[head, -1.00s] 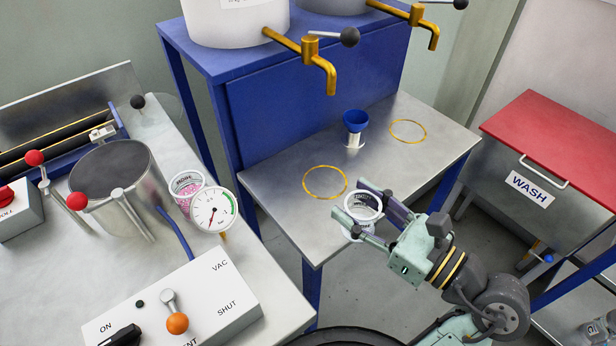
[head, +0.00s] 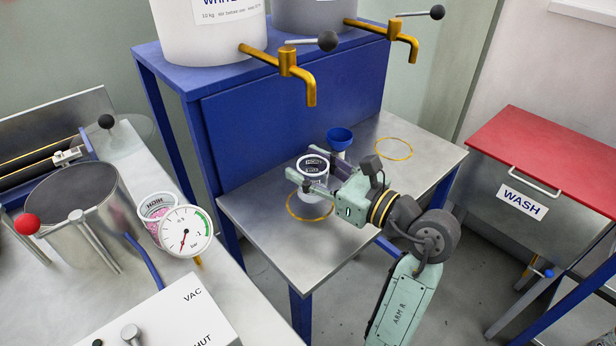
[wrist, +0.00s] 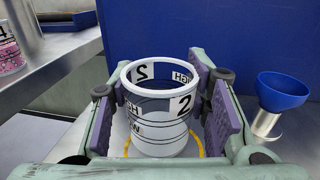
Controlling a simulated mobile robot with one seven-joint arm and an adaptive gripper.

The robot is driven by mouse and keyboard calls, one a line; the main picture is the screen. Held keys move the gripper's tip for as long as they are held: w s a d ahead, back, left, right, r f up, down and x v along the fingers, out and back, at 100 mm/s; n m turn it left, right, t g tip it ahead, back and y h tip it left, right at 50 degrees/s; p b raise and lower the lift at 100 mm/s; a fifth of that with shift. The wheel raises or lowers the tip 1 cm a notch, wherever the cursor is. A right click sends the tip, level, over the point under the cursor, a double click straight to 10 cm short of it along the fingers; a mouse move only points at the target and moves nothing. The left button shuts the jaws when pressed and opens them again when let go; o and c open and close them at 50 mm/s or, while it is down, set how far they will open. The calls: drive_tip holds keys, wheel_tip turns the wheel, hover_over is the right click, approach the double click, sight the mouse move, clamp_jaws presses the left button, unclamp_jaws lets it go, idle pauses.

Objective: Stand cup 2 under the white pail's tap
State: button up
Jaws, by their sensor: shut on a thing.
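Cup 2 (wrist: 158,115) is a white cup marked "2" with black lines. My gripper (head: 325,186) is shut on it from both sides, with purple pads at its walls in the wrist view. The cup (head: 312,170) is upright and looks empty. It is over or on the yellow ring (head: 309,218) on the left of the metal table; I cannot tell whether its base touches. The white pail (head: 208,30) stands on the blue stand. Its brass tap (head: 290,65), with a black-knobbed lever, hangs above the left ring.
A blue funnel (head: 340,137) stands just behind the gripper. The other ring (head: 393,149), under the grey pail's tap (head: 405,38), is empty. A gauge (head: 185,232) and a cup of pink bits (head: 157,212) are on the left bench. A red-lidded WASH bin (head: 555,150) is at right.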

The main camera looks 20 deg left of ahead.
drive_tip(key=shift+w+a, duration=0.45)
drive_tip(key=shift+w, duration=0.05)
wheel_tip(320, 180, down, 3)
drive_tip(key=shift+s+d+r+p, duration=0.1)
drive_tip(key=shift+p, duration=0.2)
drive_tip(key=shift+f, duration=0.4)
drive_tip(key=shift+f, duration=0.15)
drive_tip(key=o, duration=1.1)
drive_tip(key=shift+c, duration=0.2)
drive_tip(key=shift+r, duration=0.25)
drive_tip(key=b+v, duration=0.3)
drive_tip(key=v, duration=0.7)
drive_tip(key=shift+d+f, duration=0.1)
drive_tip(key=shift+d, duration=0.25)
drive_tip(key=shift+s+d, duration=0.4)
drive_tip(key=shift+d, duration=0.2)
